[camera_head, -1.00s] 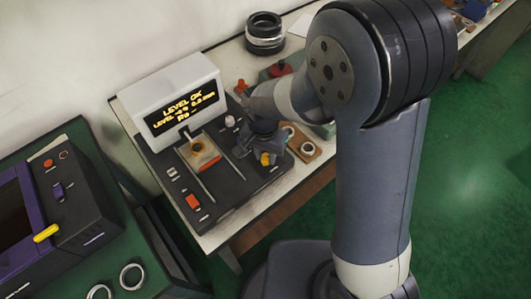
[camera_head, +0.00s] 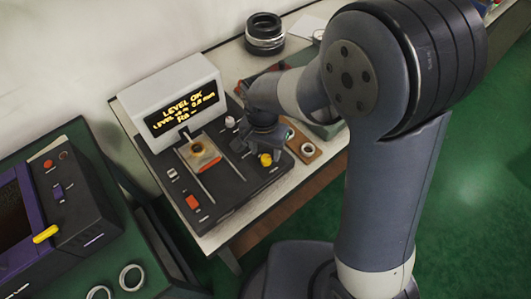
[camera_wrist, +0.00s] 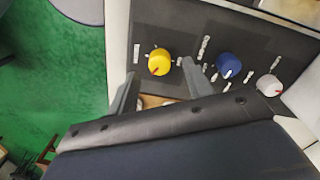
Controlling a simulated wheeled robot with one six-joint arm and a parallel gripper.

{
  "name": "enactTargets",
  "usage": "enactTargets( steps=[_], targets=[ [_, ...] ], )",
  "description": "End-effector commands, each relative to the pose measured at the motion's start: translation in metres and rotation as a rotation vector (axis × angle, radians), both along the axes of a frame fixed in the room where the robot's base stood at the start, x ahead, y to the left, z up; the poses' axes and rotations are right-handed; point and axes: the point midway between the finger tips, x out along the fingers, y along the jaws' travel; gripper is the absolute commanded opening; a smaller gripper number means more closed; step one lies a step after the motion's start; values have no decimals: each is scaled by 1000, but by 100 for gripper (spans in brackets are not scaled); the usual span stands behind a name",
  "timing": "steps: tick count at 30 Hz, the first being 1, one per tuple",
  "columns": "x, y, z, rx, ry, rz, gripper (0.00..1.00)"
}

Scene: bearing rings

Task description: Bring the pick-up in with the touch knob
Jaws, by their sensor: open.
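The measuring instrument (camera_head: 240,192) is a dark panel with a white display box (camera_head: 182,100) reading "LEVEL OK" and a dashed Ra line. Its pick-up (camera_head: 185,131) reaches down from the box toward a brass-coloured ring (camera_head: 197,149) on an orange-edged stage; I cannot tell whether they touch. A yellow knob (camera_wrist: 158,62), a blue knob (camera_wrist: 229,65) and a white knob (camera_wrist: 269,85) stand in a row; their labels are too small to read. My gripper (camera_wrist: 158,72) is open and empty, fingertips on either side of the yellow knob in the picture. My gripper (camera_head: 268,142) hides the blue knob in the head view.
An orange-red switch (camera_head: 193,202) is at the panel's front. A wooden board with rings (camera_head: 308,149) lies just right of the panel. Dark stacked rings (camera_head: 265,33) stand behind. A purple-framed device (camera_head: 50,205) and loose rings (camera_head: 132,277) are on the green bench left.

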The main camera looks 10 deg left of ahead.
Motion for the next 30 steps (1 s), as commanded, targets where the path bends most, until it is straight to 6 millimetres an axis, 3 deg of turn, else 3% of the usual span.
enactTargets(
  steps=[6, 12, 24, 30],
  targets=[
    [1, 2, 47, 3, -4, 0, 48],
    [1, 3, 74, 2, -1, 0, 48],
    [1, 3, 81, 0, 0, 0, 48],
    [0, 3, 72, -3, 3, 0, 48]
  ],
)
